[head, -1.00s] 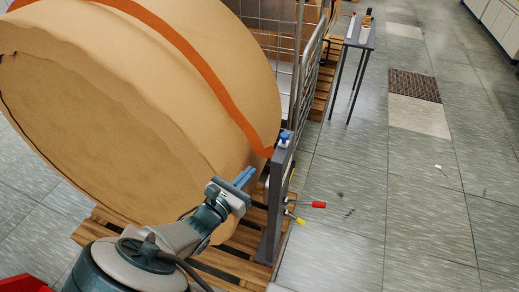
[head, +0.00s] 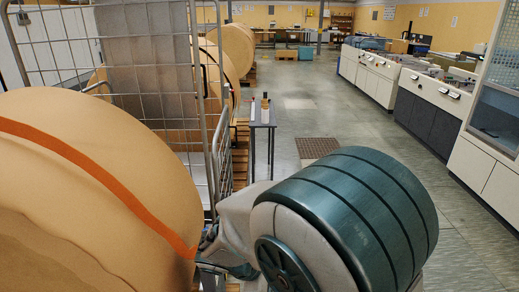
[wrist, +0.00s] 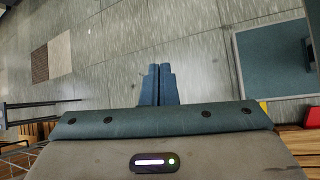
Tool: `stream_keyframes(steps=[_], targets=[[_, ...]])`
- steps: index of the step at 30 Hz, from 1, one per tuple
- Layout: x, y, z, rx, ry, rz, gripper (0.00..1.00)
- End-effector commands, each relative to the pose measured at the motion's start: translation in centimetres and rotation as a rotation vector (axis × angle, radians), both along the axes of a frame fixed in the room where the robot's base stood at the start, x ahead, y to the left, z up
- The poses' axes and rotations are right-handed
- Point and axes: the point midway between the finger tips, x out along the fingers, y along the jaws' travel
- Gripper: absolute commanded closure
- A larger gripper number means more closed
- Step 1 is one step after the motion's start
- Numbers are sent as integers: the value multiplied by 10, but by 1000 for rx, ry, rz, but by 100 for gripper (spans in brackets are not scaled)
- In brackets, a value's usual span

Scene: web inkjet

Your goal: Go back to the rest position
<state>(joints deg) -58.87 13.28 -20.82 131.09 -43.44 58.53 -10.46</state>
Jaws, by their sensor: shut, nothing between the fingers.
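My gripper (wrist: 157,86) shows in the wrist view with its two blue fingers pressed together and nothing between them. It points toward the tiled floor. In the head view my arm fills the lower middle and hides the gripper. The large brown paper roll (head: 90,190) with an orange band stands at the left of the head view, close beside my arm.
A wire mesh cage (head: 150,60) stands behind the roll. White cabinets (head: 385,75) line the right side. The tiled aisle (head: 300,100) between is clear. A floor grate (head: 318,147) lies ahead.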

Motion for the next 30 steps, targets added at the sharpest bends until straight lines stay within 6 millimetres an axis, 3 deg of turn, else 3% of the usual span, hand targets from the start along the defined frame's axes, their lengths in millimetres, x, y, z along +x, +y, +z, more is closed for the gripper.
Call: stream_keyframes(steps=[6,15,24,30], targets=[[-23,-44,24,279,-51,-337,100],[-59,-81,61,621,-200,-756,100],[-89,-100,97,891,-413,-1081,100],[-97,-101,106,966,-487,-1171,100]])
